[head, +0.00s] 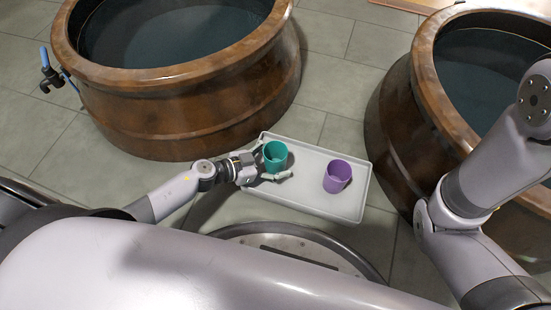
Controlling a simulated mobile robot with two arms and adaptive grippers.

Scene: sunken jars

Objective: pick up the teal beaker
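The teal beaker (275,158) stands upright toward the left end of a pale grey tray (303,200). My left gripper (278,166) reaches in from the left, low beside the beaker. Its fingers are spread, and the near finger passes in front of the beaker's base with its tip out to the right. The far finger is mostly hidden behind the beaker. I see no clear grip on the beaker. My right arm comes in at the right, but its gripper is out of the picture.
A purple beaker (338,175) stands on the tray to the right of the teal one. Large brown round vats with dark liquid stand at the upper left (190,110) and right (400,125).

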